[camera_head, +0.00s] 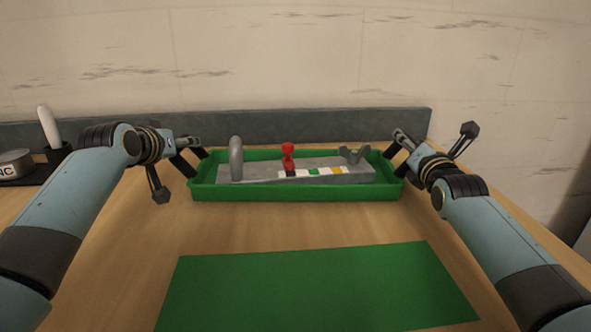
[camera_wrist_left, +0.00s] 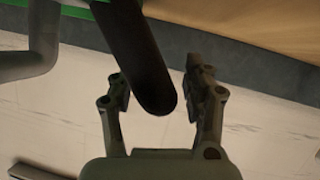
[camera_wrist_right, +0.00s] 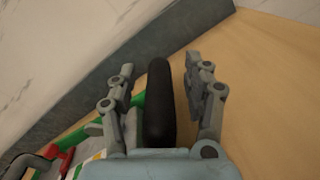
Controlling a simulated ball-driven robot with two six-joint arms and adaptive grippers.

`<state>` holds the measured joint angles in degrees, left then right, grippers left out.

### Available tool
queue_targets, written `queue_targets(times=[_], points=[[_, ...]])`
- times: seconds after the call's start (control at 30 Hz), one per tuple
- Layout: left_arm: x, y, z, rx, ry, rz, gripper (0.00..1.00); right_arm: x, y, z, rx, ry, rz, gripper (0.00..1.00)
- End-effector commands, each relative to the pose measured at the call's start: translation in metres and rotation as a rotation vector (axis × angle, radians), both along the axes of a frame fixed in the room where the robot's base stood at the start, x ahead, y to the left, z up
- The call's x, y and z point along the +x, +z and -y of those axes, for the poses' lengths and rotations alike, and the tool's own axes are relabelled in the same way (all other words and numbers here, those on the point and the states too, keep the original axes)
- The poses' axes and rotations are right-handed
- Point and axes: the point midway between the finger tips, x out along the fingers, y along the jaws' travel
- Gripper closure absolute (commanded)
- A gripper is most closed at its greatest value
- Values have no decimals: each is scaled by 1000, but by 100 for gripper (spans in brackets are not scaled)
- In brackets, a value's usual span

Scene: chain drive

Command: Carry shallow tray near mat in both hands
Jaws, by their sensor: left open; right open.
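The shallow green tray (camera_head: 295,191) stands on the table behind the flat green mat (camera_head: 320,290), with a strip of table between them. A grey board (camera_head: 250,174) with a grey arch, a red part (camera_head: 288,156) and a grey forked part lies in it. My left gripper (camera_head: 190,149) is at the tray's left end; in the left wrist view a black handle (camera_wrist_left: 148,65) lies between its open fingers. My right gripper (camera_head: 402,143) is at the right end, its open fingers either side of the other black handle (camera_wrist_right: 160,105). Finger contact with the handles cannot be told.
A grey ledge (camera_head: 300,127) runs along the wall behind the tray. A dark holder with a white object (camera_head: 48,127) and a round tin (camera_head: 14,164) stand at the far left. The wooden table between tray and mat (camera_head: 300,225) is clear.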

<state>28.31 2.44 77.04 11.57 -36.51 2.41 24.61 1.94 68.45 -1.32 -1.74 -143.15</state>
Motion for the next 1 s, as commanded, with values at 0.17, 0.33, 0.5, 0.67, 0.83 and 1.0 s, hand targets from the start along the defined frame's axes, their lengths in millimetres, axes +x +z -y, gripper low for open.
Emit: queue_targets(times=[0.17,0.33,0.5,0.67,0.83,1.0], points=[[0,0,0,0,0,0,53,0,0,0,0,0,0,53],[0,0,0,0,0,0,76,0,0,0,0,0,0,76],[0,0,0,0,0,0,98,0,0,0,0,0,0,98],[0,0,0,0,0,0,100,0,0,0,0,0,0,100],[0,0,0,1,1,0,100,0,0,0,-1,0,0,100],[1,4,0,1,1,8,100,0,4,0,-1,-1,8,100]])
